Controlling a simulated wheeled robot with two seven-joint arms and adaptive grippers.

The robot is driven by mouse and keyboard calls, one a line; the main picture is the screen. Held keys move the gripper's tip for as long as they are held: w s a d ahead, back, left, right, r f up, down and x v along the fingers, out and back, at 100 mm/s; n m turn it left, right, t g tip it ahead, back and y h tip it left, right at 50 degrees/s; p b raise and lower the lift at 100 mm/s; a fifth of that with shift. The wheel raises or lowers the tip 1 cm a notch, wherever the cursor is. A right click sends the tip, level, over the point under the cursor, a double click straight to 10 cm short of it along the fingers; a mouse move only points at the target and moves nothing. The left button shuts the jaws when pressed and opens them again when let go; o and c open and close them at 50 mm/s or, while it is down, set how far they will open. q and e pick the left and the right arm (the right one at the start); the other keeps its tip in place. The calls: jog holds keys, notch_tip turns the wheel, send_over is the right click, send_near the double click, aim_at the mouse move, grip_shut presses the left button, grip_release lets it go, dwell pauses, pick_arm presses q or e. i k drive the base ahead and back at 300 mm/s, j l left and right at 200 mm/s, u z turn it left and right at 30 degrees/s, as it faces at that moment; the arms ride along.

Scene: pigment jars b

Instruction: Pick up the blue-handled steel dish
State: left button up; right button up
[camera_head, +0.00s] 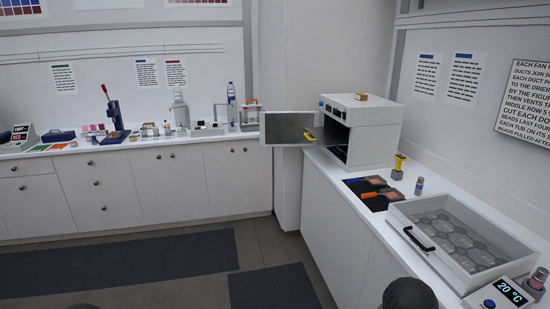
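Two small dishes with reddish-brown contents lie on dark mats on the right counter, one farther back (375,181) and one nearer (391,193). The nearer one has an orange handle pointing left. I cannot make out a blue-handled steel dish for certain. Neither gripper is in view. A dark rounded shape at the bottom right edge may be part of my own arm.
A white oven (374,137) with its door (288,128) swung open stands behind the dishes. A yellow-topped tool (399,166) and a small jar (419,186) stand nearby. A tray (400,222) with round wells and a 20 °C display (509,292) are nearer. The floor is clear apart from dark mats.

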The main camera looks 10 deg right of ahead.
aim_at(376, 181)
jog(key=i+z, duration=0.15)
jog(key=i, duration=0.35)
jog(key=i+j+z, duration=0.15)
jog(key=i, duration=0.35)
jog(key=i+j+z, duration=0.1)
jog(key=i, duration=0.35)
jog(key=i+j+z, duration=0.15)
jog(key=i, duration=0.35)
jog(key=j, duration=0.1)
